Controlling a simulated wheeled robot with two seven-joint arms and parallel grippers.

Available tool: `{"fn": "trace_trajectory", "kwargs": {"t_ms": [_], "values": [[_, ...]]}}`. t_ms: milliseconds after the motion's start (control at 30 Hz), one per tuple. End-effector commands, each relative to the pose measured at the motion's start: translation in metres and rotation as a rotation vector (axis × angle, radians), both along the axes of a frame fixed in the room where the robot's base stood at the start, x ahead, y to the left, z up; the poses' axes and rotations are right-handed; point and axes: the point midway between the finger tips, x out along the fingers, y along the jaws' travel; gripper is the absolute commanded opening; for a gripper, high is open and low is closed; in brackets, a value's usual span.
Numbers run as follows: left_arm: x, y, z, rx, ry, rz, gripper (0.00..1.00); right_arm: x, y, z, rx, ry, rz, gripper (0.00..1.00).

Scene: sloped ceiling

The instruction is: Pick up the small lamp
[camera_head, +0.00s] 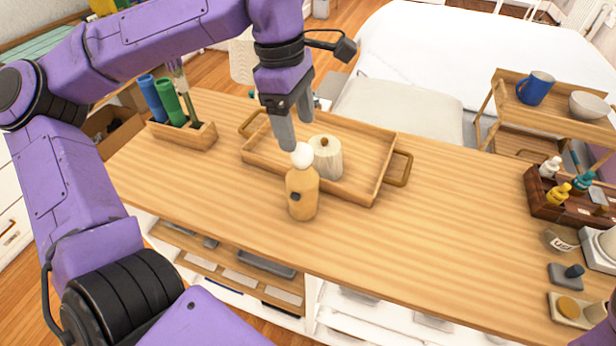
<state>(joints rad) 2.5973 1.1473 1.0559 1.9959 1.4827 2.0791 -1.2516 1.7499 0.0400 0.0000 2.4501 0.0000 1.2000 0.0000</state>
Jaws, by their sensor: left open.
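The small lamp (302,195), a wooden body with a round white bulb on top and a dark knob on its side, stands upright on the wooden table (420,260), at the front edge of the tray. My left gripper (295,131) is open and points down just above and behind the bulb in this view; nothing is between its fingers. I cannot tell the exact gap between fingertips and bulb. My right gripper is not in view.
A wooden tray (362,190) with handles holds a cream ribbed jar (327,160) right beside the lamp. A wooden holder (197,137) with blue and green rolls stands left. A dark box (545,205) of bottles and other small items crowd the right end. The table's middle right is clear.

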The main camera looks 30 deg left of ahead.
Motion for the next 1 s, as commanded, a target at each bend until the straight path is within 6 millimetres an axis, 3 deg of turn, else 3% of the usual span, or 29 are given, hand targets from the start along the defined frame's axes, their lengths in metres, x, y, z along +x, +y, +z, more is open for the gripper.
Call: {"fn": "trace_trajectory", "kwargs": {"t_ms": [433,700,900,933,1000], "values": [[0.002,-0.011,-0.067,0.002,0.003,0.002,0.72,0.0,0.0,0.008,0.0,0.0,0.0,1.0],[0.002,-0.011,-0.073,0.001,-0.001,0.005,0.72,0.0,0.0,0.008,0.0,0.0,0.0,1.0],[0.002,-0.011,-0.073,0.001,-0.001,0.005,0.07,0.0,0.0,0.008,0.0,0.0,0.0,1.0],[0.002,-0.011,-0.073,0.001,-0.001,0.005,0.0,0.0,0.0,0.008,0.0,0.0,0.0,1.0],[0.002,-0.011,-0.072,0.0,-0.002,0.005,0.0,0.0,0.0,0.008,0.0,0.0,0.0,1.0]]}}
